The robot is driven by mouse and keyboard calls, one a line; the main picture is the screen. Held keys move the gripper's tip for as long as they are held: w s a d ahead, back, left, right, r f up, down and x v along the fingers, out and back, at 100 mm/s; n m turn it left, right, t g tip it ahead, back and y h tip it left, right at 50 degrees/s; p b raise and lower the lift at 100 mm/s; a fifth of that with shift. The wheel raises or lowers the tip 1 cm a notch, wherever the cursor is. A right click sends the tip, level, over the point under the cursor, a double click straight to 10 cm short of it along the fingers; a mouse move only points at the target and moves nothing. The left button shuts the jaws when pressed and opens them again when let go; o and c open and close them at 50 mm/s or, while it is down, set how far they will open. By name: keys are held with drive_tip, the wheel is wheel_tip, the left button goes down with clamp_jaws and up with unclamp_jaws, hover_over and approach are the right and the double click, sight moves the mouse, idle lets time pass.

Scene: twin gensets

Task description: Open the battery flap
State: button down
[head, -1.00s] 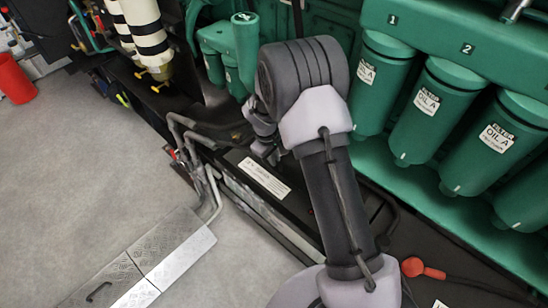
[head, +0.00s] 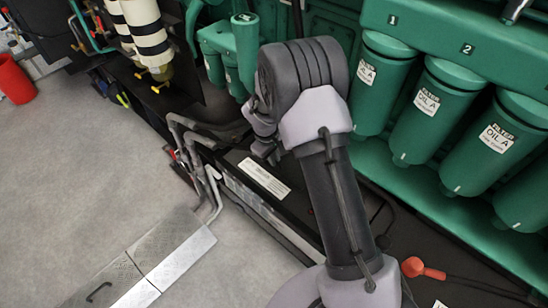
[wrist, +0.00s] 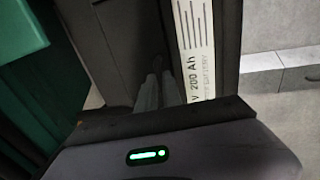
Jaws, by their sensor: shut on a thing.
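The battery box has a dark top, the battery flap (head: 236,158), with a white label (head: 264,178), low in front of the green engine. In the wrist view the label (wrist: 196,50) reads "200 Ah" and "BATTERY", beside a dark panel. My gripper (wrist: 160,84) is shut, its fingertips at this dark panel just left of the label. The gripped part is dark and mostly hidden by the fingers. In the head view my gripper (head: 265,150) is down at the label's far end, partly hidden by my wrist. I see no clear gap under the flap.
Grey bent pipes (head: 200,165) stand close to the left of the box. Green oil filters (head: 430,110) hang at the right. An orange-red terminal cap (head: 422,268) lies at lower right. Metal floor plates (head: 150,265) and open grey floor lie at left.

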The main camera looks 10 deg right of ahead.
sight(284, 159)
drive_tip(key=shift+r, duration=0.15)
idle(0.5)
drive_tip(key=r+p, duration=0.1)
drive_tip(key=w+d+r+p, duration=0.1)
drive_tip(key=p, duration=0.1)
drive_tip(key=shift+d+r, duration=0.25)
drive_tip(key=shift+r, duration=0.1)
drive_tip(key=d+p, duration=0.1)
drive_tip(key=w+d+r+p, duration=0.1)
drive_tip(key=shift+w+d+r, duration=0.2)
drive_tip(key=shift+w+d, duration=0.1)
drive_tip(key=shift+d, duration=0.05)
drive_tip(key=shift+w+d+r+p, duration=0.1)
drive_tip(key=shift+w+d+p, duration=0.15)
drive_tip(key=shift+w+d, duration=0.25)
drive_tip(key=shift+w+d+r+p, duration=0.1)
drive_tip(key=shift+w+d+p, duration=0.2)
drive_tip(key=shift+d, duration=0.4)
drive_tip(key=shift+w+d+p, duration=0.2)
drive_tip(key=shift+w+d, duration=0.2)
drive_tip(key=shift+d, duration=0.2)
drive_tip(key=shift+w+d, duration=0.1)
